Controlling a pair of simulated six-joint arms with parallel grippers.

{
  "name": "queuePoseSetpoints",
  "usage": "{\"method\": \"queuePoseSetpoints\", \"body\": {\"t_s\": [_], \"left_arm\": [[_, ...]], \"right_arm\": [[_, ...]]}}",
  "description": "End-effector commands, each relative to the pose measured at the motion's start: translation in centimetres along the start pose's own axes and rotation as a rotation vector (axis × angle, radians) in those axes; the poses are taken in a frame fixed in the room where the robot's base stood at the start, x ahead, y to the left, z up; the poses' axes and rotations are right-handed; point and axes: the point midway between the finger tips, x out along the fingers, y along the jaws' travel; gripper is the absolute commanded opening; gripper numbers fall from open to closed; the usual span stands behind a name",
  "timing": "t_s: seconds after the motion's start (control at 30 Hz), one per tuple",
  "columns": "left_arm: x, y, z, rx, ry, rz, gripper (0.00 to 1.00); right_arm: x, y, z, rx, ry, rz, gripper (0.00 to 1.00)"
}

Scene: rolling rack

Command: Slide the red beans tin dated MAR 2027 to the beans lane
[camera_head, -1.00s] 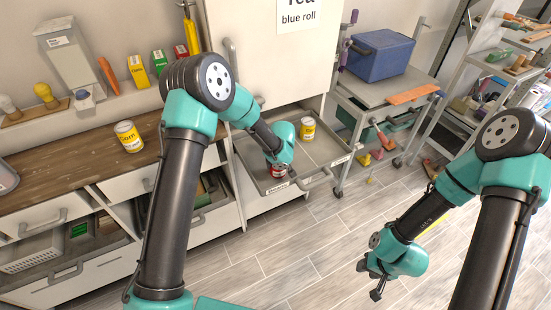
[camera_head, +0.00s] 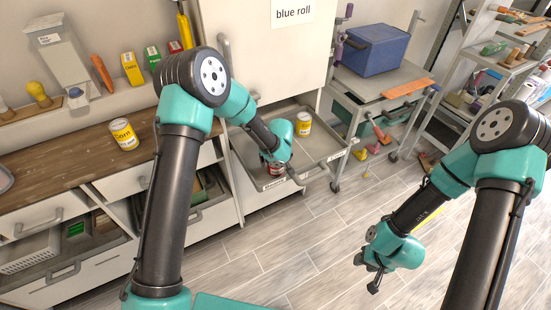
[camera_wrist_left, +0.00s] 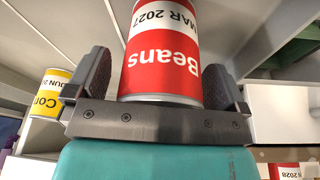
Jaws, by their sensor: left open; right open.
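The red beans tin (camera_wrist_left: 163,55), labelled "Beans MAR 2027", stands between the fingers of my left gripper (camera_wrist_left: 158,85) in the left wrist view. The fingers are open, with a gap showing on the tin's left; I cannot tell whether the right finger touches it. In the head view the tin (camera_head: 272,168) is mostly hidden by the gripper and stands near the front left of a grey pull-out tray (camera_head: 258,150). My right gripper (camera_head: 370,272) is open and empty above the floor, away from the tray.
A yellow tin (camera_head: 304,124) stands farther back on the tray; it reads "Corn" in the wrist view (camera_wrist_left: 50,92). Another red tin (camera_wrist_left: 287,171) shows there at bottom right, its label ending 2028. A yellow corn tin (camera_head: 123,134) is on the wooden counter. A trolley (camera_head: 375,95) stands right.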

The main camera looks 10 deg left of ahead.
Motion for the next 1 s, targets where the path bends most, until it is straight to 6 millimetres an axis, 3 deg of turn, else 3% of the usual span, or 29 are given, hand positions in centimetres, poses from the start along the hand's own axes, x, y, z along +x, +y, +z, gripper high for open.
{"method": "queuePoseSetpoints", "body": {"t_s": [0.17,0.37,1.0], "left_arm": [[-0.5,0.0,0.0,0.001,0.001,0.000,0.99],[-2.9,0.1,0.0,0.001,0.003,0.001,0.99],[-14.9,0.1,0.0,0.000,0.003,0.003,0.99]], "right_arm": [[0.0,0.0,0.0,0.000,0.000,0.000,0.43],[0.0,0.0,0.0,0.000,0.000,0.000,0.43],[0.0,0.0,0.0,0.000,0.000,0.000,0.43]]}}
